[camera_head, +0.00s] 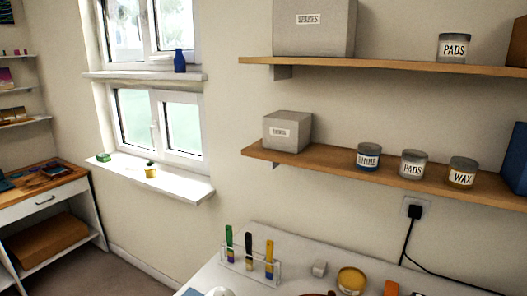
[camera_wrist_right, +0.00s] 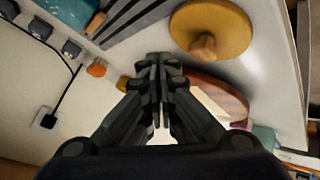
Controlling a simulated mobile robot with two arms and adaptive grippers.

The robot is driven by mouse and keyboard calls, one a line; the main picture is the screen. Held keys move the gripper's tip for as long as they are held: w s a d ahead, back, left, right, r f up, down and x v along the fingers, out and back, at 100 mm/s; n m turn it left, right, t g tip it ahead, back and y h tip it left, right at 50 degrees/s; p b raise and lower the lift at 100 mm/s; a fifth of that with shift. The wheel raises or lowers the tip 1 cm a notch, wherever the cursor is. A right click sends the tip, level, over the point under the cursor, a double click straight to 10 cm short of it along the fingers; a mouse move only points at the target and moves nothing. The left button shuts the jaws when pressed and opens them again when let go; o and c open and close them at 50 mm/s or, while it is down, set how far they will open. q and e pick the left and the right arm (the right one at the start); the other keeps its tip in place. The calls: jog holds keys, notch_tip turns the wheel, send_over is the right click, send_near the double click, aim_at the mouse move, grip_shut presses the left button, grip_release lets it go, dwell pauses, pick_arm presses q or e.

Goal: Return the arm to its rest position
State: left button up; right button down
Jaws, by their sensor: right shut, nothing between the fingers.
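My right gripper (camera_wrist_right: 158,75) shows in the right wrist view, with its dark fingers together and nothing between them. Beyond its fingertips is a white work table (camera_wrist_right: 262,45), which also shows along the bottom of the head view (camera_head: 225,273). A yellow round lid with a knob (camera_wrist_right: 212,30) lies on the table near the fingertips. A reddish-brown round thing (camera_wrist_right: 215,95) is partly hidden behind the gripper. Neither arm shows in the head view, and the left gripper is out of sight.
A clear rack (camera_head: 250,265) holds several coloured tubes. Shelves hold jars (camera_head: 413,164) and grey boxes (camera_head: 287,131). A black cable runs from a wall socket (camera_head: 414,208).

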jog(key=s+a+f+m+g+y, duration=0.1)
jog(key=s+a+f+m+g, duration=0.15)
jog(key=s, duration=0.45)
jog(key=s+a+f+m+g+y, duration=0.1)
jog(key=s+a+f+g, duration=0.15)
jog(key=s, duration=0.35)
notch_tip(320, 180, down, 33)
jog(key=s+g+b, duration=0.2)
jog(key=b, duration=0.4)
jog(key=s+d+f+b, duration=0.1)
jog(key=s+f+b, duration=0.1)
jog(key=s+f, duration=0.6)
jog(key=s+d+f+b, duration=0.2)
jog(key=s+f, duration=0.6)
jog(key=f, duration=0.3)
jog(key=shift+s+d+g+h, duration=0.2)
jog(key=shift+d+g+h, duration=0.1)
jog(key=shift+g, duration=0.1)
